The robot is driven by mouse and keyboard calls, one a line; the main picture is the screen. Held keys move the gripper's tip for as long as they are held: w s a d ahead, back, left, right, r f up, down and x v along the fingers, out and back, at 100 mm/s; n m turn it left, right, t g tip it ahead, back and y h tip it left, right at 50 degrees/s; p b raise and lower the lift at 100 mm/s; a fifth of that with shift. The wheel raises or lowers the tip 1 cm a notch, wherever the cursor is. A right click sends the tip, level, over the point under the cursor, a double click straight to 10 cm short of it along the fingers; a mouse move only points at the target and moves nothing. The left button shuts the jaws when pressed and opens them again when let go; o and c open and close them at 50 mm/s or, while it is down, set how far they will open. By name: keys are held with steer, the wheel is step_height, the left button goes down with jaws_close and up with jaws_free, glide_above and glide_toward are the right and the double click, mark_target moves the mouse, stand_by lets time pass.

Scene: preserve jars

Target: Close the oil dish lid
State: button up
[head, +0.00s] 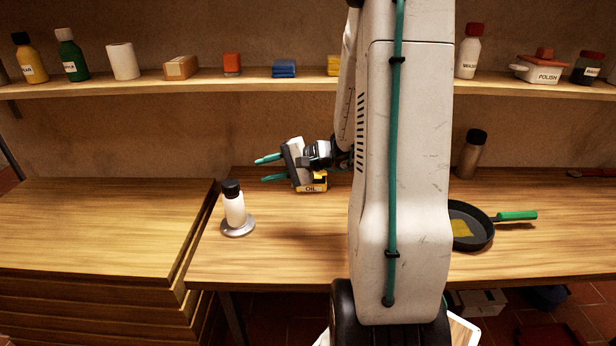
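The oil dish (313,186) is a small yellow and black box with an OIL label, standing on the wooden table left of my arm. My gripper (262,169) is directly above and partly in front of it, pointing left. Its two teal fingers are apart with nothing seen between them, and their tips reach past the dish's left side. The gripper body covers the top of the dish, so the lid and how far it is open cannot be told. Whether the gripper touches the dish is also unclear.
A white bottle with a black cap (234,206) stands on a round grey base (238,228) at front left. A dark pan with a green handle (516,215) and a brown bottle (471,155) are to the right. A shelf (200,83) with several items runs behind. My arm hides the table's middle.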

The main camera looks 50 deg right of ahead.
steer(key=s+d+f+m+t+h, duration=0.1)
steer(key=d+f+m+h, duration=0.1)
steer(key=d, duration=0.4)
steer(key=s+d+f+m+t+h, duration=0.1)
steer(key=s+d+f+m+h, duration=0.1)
steer(key=d, duration=0.5)
steer(key=s+d+f+m+t+h, duration=0.1)
steer(key=d+f+m+h, duration=0.2)
steer(key=d+f, duration=0.3)
steer(key=shift+s+d+f+m+t+h, duration=0.1)
steer(key=shift+s+f+m+t+h, duration=0.1)
steer(key=shift+f+h, duration=0.2)
steer(key=shift+s+d+f+m+t+h, duration=0.1)
steer(key=shift+f+m+h, duration=0.15)
steer(key=shift+h, duration=0.25)
steer(key=shift+w+d+f, duration=0.1)
steer(key=shift+d+f, duration=0.05)
steer(key=shift+f, duration=0.05)
steer(key=x, duration=0.7)
steer(key=shift+w, duration=0.2)
